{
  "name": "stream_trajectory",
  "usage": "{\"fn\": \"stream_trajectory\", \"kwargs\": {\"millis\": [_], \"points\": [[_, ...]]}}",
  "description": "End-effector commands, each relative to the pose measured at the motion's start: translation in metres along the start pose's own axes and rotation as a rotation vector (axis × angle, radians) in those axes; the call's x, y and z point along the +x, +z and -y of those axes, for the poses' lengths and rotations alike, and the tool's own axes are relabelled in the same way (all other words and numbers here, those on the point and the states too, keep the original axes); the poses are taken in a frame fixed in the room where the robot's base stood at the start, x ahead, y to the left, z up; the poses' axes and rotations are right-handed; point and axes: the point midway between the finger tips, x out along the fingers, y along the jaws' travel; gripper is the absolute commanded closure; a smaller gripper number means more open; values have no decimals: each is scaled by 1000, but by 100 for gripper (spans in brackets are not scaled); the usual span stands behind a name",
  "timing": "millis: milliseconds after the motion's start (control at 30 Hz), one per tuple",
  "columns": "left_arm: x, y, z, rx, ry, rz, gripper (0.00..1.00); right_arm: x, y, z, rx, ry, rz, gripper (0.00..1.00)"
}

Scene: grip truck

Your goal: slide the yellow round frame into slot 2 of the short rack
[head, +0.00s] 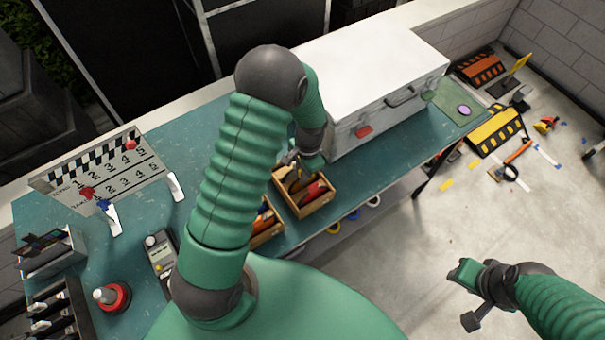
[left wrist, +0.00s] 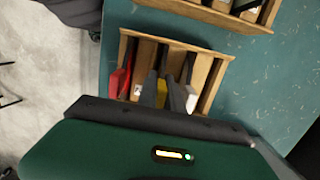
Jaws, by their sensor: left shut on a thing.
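My left gripper (left wrist: 164,94) points down into a wooden slotted rack (left wrist: 216,82), with its two dark fingers shut on a narrow yellow piece (left wrist: 161,91), taken as the yellow round frame. Only a strip of it shows, so its round shape is hidden. It is in or just over the middle opening; its depth is unclear. A red piece (left wrist: 120,82) stands in the left opening and a white one (left wrist: 190,98) at the right. The rack (head: 318,206) shows in the head view, below my left gripper (head: 290,160). My right gripper (head: 462,275) hangs over the floor, its fingers unclear.
A second wooden rack (head: 266,236) with orange-handled things stands beside the first. A large white case (head: 370,75) stands close behind. A numbered board (head: 125,175), a meter (head: 160,255) and a red button (head: 114,297) are at left.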

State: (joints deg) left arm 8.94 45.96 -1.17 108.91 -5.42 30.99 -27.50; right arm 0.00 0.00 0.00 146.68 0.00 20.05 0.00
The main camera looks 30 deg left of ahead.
Motion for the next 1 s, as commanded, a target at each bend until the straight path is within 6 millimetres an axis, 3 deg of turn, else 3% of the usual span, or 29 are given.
{"fn": "stream_trajectory", "kwargs": {"millis": [333, 367, 533, 867, 1000], "points": [[12, -2, 2, -1, -3, -1, 100, 8, 2, 0, 0, 0, 0, 64], [10, -1, 2, -1, -3, -1, 86, 7, 2, 0, 0, 0, 0, 64], [10, -1, 1, -1, -2, -1, 64, 6, 2, 0, 0, 0, 0, 64], [7, -1, 0, 0, -1, -1, 64, 7, 2, 0, 0, 0, 0, 64], [-12, -2, 1, -1, -2, -4, 64, 12, 3, 0, 0, 0, 0, 64]]}}
